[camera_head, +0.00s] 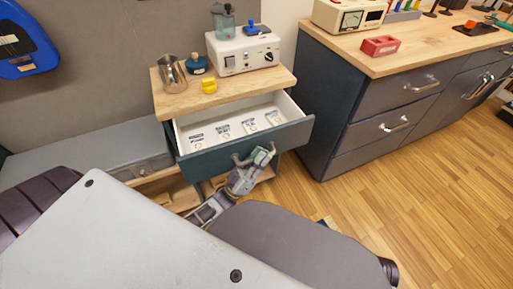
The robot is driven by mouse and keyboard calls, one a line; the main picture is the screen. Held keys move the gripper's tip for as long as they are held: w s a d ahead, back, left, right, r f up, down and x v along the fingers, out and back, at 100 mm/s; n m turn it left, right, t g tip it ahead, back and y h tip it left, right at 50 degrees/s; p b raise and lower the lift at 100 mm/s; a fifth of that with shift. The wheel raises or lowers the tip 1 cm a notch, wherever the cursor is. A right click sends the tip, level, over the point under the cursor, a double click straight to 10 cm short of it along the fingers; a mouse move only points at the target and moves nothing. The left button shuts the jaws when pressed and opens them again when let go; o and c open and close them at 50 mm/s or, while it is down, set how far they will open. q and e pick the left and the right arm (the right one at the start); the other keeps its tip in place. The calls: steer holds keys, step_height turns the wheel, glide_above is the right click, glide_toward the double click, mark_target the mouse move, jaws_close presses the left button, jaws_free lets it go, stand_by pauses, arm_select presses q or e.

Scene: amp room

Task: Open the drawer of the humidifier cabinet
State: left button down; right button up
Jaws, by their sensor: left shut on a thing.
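The cabinet with a light wood top (190,95) stands in the middle of the head view, with the white humidifier-like device (242,52) on it. Its teal drawer (215,160) is pulled out, and its white inside shows several small labelled packets (223,131). The drawer's metal handle (240,160) is on the front panel. My left gripper (257,158) is shut on this handle, in front of the drawer. The fingertips are small and partly cover the handle. My right gripper is not in view.
A metal cup (172,78), a blue-green jar (197,64) and a yellow item (209,86) stand on the cabinet top. A larger dark cabinet (345,125) with a wood top is at the right. A grey bench (80,158) is at the left. Wood floor (420,190) is clear at the right.

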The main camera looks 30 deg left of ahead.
arm_select(q)
steer(key=shift+s+d, duration=0.2)
steer(key=c, duration=1.7)
jaws_free()
steer(key=v, duration=1.2)
steer(key=shift+a+f, duration=0.1)
